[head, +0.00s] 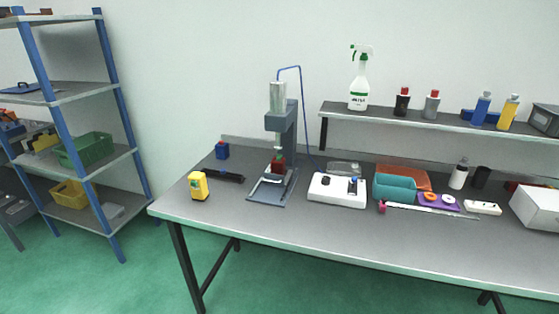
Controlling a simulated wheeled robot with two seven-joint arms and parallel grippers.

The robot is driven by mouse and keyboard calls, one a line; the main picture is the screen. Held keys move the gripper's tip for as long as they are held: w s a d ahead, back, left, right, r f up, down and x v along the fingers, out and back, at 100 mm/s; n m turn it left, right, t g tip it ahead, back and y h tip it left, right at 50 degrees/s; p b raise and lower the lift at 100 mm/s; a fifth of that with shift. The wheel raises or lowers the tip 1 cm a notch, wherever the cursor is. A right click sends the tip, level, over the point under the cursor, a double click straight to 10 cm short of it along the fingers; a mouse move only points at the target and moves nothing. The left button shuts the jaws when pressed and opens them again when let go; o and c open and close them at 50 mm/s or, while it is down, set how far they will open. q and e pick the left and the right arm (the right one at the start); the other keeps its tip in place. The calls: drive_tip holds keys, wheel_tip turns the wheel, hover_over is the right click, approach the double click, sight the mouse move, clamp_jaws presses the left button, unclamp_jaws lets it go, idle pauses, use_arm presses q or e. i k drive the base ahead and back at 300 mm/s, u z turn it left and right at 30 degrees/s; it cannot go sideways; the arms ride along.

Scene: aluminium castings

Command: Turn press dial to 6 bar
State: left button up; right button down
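The press (284,130) stands upright on the workbench, a grey column on a flat base with a pale cylinder on top. A red part sits under its ram. A blue hose (301,100) arches from the cylinder top down behind the bench items. To the right of the press is a white control box (337,199) with a dark knob (326,181) and another dark and blue control (352,187). I cannot tell which is the press dial, and no scale or pressure reading is legible. Neither gripper is in view.
On the workbench (400,243) are a yellow device (198,186), a dark bar-shaped tool (222,174), a blue box (222,150), a teal bin (394,188) and a white box (537,209). A shelf (440,123) with bottles hangs above. Bench space before the control box is clear.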

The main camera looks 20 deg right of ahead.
sight(326, 180)
drive_tip(key=z, duration=1.75)
drive_tip(key=k, duration=0.65)
drive_tip(key=z, duration=0.8)
drive_tip(key=i, duration=1.75)
drive_tip(key=u, duration=0.95)
